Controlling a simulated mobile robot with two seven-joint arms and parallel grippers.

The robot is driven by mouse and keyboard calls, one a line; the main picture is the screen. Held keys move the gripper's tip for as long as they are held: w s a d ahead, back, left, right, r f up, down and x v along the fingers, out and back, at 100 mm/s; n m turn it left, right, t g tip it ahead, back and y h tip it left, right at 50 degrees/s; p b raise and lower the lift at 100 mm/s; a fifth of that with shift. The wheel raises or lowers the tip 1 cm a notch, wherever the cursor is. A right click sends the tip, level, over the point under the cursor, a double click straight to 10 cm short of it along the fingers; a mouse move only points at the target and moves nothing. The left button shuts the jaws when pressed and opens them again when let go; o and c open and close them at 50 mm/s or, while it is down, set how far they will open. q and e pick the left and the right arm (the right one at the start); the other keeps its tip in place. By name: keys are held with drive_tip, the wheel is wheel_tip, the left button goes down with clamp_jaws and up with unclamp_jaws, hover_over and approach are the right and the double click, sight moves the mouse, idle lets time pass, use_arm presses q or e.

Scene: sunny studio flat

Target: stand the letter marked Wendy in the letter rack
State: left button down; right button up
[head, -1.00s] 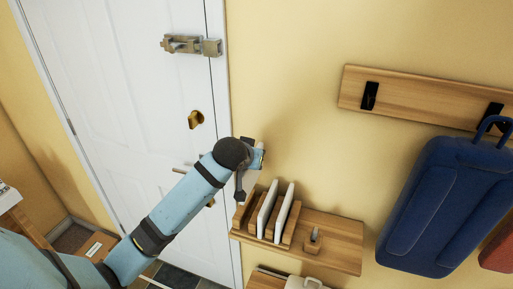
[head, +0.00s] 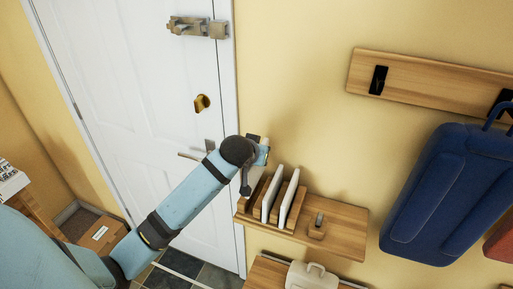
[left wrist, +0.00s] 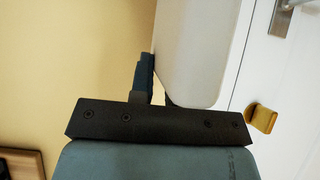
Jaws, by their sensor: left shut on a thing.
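The wooden letter rack (head: 256,203) stands on a wall shelf beside the door. Two white letters (head: 271,195) stand upright in it, side by side. My left gripper (head: 262,157) is just above and left of the rack, partly hidden behind my own dark wrist. In the left wrist view, the gripper (left wrist: 150,80) is shut on a pale flat letter with a rounded corner (left wrist: 195,55). No name can be read on it, and it is mostly hidden in the head view. My right gripper is not in view.
A cream case with a handle (head: 312,277) is below. A blue bag (head: 440,195) hangs at right. The white door (head: 120,90) with its brass knob (head: 202,103) is at left.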

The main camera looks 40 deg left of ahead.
sight(257, 176)
use_arm(q)
wheel_tip(257, 176, down, 2)
drive_tip(key=shift+f, duration=0.15)
drive_tip(key=shift+f+b, duration=1.05)
drive_tip(key=shift+f, duration=1.6)
drive_tip(key=shift+f+b, duration=0.35)
drive_tip(key=shift+f, duration=0.65)
drive_tip(key=c, duration=1)
unclamp_jaws()
